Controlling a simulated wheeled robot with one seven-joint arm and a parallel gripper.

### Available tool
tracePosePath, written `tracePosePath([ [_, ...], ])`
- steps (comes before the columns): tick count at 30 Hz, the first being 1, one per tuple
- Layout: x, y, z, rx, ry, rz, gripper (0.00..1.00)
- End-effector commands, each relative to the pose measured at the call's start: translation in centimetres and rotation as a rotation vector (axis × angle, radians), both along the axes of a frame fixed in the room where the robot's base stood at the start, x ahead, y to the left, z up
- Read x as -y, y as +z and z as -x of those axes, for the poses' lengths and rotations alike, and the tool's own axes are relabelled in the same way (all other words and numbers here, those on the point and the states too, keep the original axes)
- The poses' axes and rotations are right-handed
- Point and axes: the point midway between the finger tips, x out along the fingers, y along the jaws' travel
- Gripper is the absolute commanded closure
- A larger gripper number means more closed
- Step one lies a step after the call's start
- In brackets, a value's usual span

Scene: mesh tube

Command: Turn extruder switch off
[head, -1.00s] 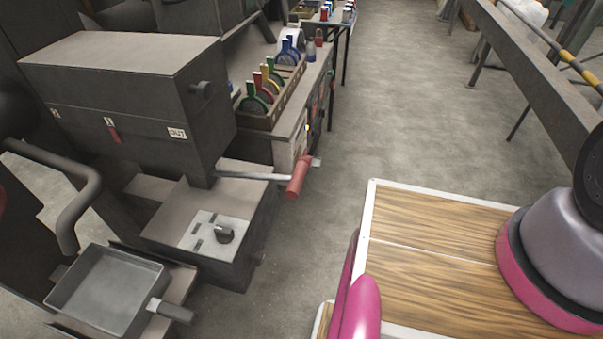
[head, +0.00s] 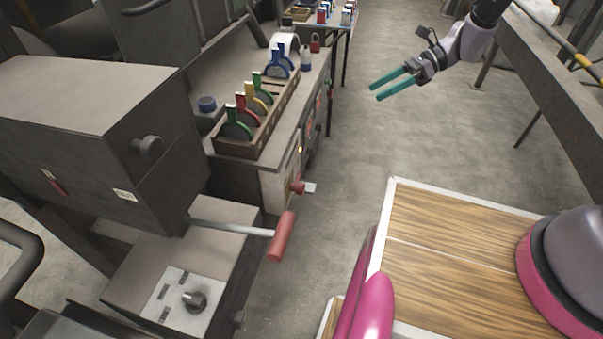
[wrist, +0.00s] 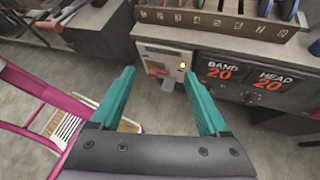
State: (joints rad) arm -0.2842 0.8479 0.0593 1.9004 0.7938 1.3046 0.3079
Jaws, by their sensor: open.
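My gripper (head: 373,91) is open and empty over the aisle at the upper right of the head view, its two green fingers pointing left toward the bench. In the wrist view the open fingers (wrist: 159,76) point at a pale panel (wrist: 168,52) on the bench front. A red switch handle (wrist: 157,69) and a lit yellowish lamp (wrist: 182,65) are on that panel. The red handle also shows edge-on in the head view (head: 298,188). The gripper is apart from it. No label naming the extruder switch is readable, and the switch's exact setting is unclear.
"BAND 20" (wrist: 221,71) and "HEAD 20" (wrist: 268,82) displays sit right of the panel. A wooden rack (head: 258,128) with coloured-handled tools stands on the bench. A red-gripped lever (head: 281,237) juts into the aisle. A machine with a black knob (head: 194,300) is nearer.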

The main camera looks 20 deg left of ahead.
Motion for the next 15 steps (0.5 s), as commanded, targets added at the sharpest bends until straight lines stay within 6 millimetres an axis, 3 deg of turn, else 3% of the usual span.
tracePosePath([
  [1, -1.2, -3.2, 0.7, -0.081, -0.025, -0.001, 0.21],
  [9, -5.7, -17.3, 5.0, -0.454, -0.198, 0.007, 0.21],
  [15, -6.9, -24.9, 8.7, -0.641, -0.303, 0.028, 0.21],
])
